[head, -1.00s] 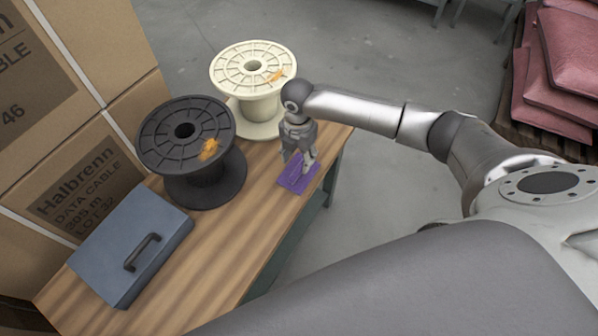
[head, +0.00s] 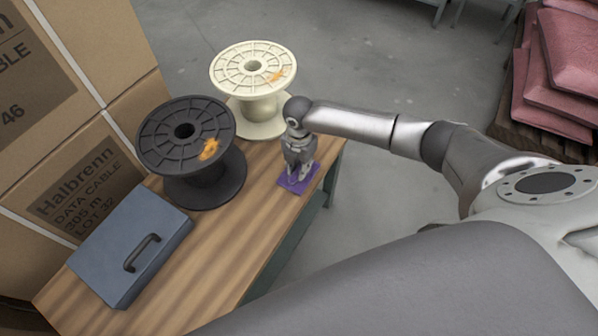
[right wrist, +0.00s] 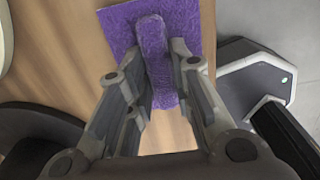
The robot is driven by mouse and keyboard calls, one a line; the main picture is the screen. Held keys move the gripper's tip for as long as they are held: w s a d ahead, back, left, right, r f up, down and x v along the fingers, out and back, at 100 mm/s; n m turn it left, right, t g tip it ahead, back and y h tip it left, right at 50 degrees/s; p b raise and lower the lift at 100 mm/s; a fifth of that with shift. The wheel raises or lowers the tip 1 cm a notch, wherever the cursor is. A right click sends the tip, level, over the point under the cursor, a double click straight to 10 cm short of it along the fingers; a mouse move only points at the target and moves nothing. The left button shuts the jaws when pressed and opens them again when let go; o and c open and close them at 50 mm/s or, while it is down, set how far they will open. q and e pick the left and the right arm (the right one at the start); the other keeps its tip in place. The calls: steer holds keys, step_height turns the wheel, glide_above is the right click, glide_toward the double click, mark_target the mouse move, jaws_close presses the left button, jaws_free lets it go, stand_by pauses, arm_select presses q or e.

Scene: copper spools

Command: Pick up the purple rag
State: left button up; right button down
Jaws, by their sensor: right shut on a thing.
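The purple rag (head: 301,181) lies flat on the wooden table near its right edge. In the right wrist view the rag (right wrist: 118,24) shows a raised fold between the fingers. My right gripper (head: 296,180) points down at the rag, and its fingertips (right wrist: 160,55) are closed on the fold from both sides. Part of the rag is hidden by the gripper in the head view. My left gripper is not in view.
A black spool (head: 190,147) and a cream spool (head: 246,80), each with an orange mark on top, stand left of and behind the gripper. A blue-grey case (head: 120,240) lies on the table (head: 215,262). Cardboard boxes (head: 75,130) rise at the left.

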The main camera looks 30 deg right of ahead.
steer(key=shift+r, duration=0.1)
steer(key=shift+r, duration=0.45)
step_height(320, 180, up, 3)
steer(key=shift+s+f, duration=0.1)
steer(key=shift+f, duration=0.1)
steer(key=s+a+r+p, duration=0.1)
steer(key=s+a+r, duration=0.4)
steer(key=s+r, duration=0.4)
steer(key=shift+s+a+r, duration=0.2)
steer(key=shift+s+a, duration=0.2)
steer(key=shift+s, duration=1.4)
